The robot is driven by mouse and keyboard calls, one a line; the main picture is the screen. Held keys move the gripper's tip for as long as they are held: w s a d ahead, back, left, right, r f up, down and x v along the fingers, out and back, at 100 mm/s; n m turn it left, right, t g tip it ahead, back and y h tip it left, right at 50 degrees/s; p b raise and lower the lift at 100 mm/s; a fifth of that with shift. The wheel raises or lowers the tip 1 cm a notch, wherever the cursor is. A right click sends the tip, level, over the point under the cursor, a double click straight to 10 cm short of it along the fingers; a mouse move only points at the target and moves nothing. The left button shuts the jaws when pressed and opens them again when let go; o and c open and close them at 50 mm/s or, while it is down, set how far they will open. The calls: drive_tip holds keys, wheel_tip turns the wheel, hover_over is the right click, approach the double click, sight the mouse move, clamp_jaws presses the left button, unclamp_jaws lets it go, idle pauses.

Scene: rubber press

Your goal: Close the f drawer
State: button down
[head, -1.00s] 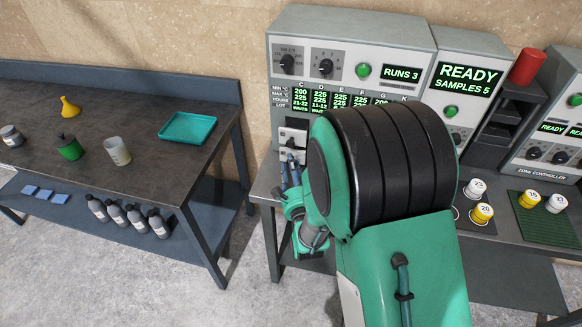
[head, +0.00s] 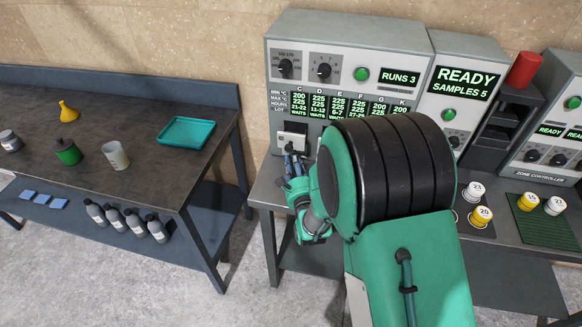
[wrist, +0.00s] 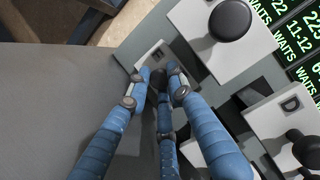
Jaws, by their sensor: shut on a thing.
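The press (head: 345,45) stands on a bench at the back wall, with small pale drawers under its green readout. My gripper (head: 292,160) is at the left drawer column, just below an upper drawer (head: 292,130). In the wrist view, my blue-fingered gripper (wrist: 158,82) is shut around a dark knob at a pale drawer front (wrist: 155,55). That drawer's label is too small to read surely. The drawer front sits close to the press face; any remaining gap cannot be told.
In the wrist view, an upper drawer with a black knob (wrist: 230,20) and a drawer labelled D (wrist: 278,115) are close by. Numbered sample pots (head: 480,215) stand on the bench to the right.

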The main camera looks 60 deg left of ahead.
drive_tip(key=shift+w+a+r, duration=0.1)
drive_tip(key=shift+w+a, duration=0.15)
drive_tip(key=shift+a, duration=0.1)
drive_tip(key=c, duration=1.8)
unclamp_jaws()
drive_tip(key=shift+w+a, duration=0.1)
drive_tip(key=shift+v, duration=6.05)
